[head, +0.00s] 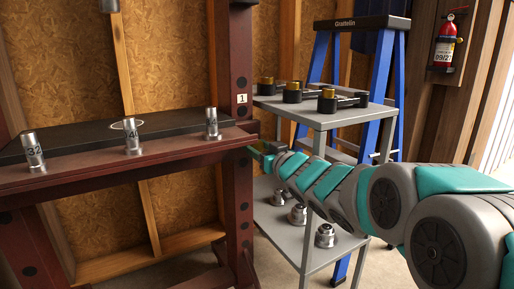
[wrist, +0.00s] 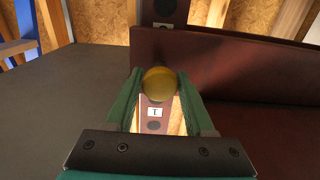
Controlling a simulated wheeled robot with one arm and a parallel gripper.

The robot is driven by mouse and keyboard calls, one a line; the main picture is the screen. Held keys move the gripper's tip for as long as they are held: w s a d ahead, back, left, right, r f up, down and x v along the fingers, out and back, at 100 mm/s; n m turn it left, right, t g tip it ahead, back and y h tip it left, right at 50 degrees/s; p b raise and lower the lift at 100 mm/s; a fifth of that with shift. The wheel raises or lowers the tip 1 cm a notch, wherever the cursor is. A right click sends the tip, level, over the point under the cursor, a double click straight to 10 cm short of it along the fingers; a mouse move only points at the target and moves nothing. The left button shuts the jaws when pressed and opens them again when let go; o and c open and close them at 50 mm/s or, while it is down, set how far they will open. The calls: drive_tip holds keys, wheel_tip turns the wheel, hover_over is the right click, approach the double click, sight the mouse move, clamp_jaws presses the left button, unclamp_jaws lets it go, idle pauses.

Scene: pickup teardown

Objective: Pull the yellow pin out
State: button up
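The yellow pin (wrist: 159,83) shows its round knob in the wrist view, between the green fingertips of my gripper (wrist: 160,76). The knob nearly fills the gap between the fingers. I cannot tell whether both fingers press on it. It sits in front of the dark red post (wrist: 168,10); its shaft is hidden. In the head view, my gripper (head: 262,149) reaches the side of the post (head: 237,185), below a white label marked 1 (head: 242,98). The pin is not clear in that view.
A grey cart (head: 320,117) beside the post holds several black parts with brass-coloured tops (head: 292,92); silver pieces (head: 324,235) stand on its lower shelf. Numbered metal cylinders (head: 133,136) stand on the red beam (head: 110,160) at left. A blue ladder (head: 383,75) stands behind the cart.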

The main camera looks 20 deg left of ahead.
clamp_jaws()
idle(1.0)
